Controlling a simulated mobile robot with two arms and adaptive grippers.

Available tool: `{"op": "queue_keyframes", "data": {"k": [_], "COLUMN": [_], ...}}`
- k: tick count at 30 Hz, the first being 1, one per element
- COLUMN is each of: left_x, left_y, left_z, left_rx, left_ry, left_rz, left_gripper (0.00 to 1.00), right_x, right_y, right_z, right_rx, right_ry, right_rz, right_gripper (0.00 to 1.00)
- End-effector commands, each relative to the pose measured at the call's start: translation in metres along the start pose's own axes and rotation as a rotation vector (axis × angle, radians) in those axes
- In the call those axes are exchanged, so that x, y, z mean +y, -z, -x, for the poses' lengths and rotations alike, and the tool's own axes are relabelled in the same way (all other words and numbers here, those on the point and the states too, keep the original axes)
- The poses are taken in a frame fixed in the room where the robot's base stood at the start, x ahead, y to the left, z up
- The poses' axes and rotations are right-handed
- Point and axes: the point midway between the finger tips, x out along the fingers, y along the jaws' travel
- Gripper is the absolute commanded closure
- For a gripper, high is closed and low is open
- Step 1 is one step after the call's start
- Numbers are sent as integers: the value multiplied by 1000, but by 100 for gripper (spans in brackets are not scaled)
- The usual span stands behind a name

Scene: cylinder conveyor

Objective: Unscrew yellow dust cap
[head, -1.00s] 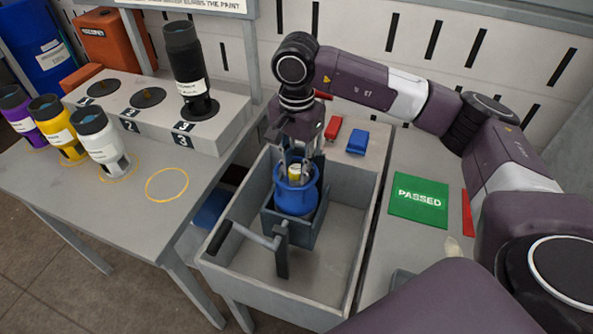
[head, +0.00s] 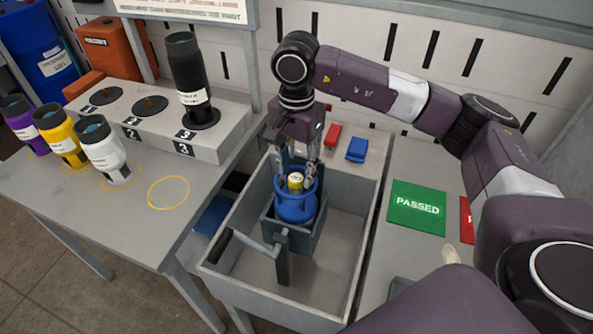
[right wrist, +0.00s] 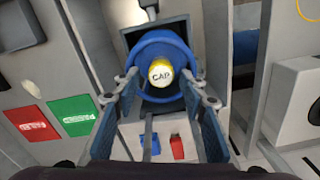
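The cylinder stands upright in a grey holder (head: 309,237) inside a grey tray. My right gripper (head: 298,168) points down over the cap. In the right wrist view its fingers (right wrist: 160,86) are spread on either side of the cap, with visible gaps, and hold nothing. Whether the fingertips touch the blue cylinder cannot be told. My left gripper is not in view.
The tray (head: 345,262) has a crank handle (head: 240,240) at its front left. Red (head: 333,135) and blue (head: 357,150) blocks lie behind it. A green PASSED plate (head: 417,208) is to the right. Purple, yellow and white cylinders (head: 103,150) stand on the left table; a black one (head: 187,75) stands behind.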

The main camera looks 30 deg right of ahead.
Motion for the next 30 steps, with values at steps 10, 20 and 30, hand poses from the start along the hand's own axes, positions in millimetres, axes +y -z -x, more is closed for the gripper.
{"op": "queue_keyframes", "data": {"k": [10,20,30], "left_x": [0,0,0], "left_y": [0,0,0], "left_z": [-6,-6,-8], "left_rx": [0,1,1], "left_ry": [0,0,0], "left_rz": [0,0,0], "left_gripper": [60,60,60], "right_x": [0,0,0], "right_y": [0,0,0], "right_z": [-1,0,-1], "right_rx": [0,0,-1], "right_ry": [-1,0,-1], "right_rz": [-348,-526,-651], "right_gripper": [61,61,61]}}
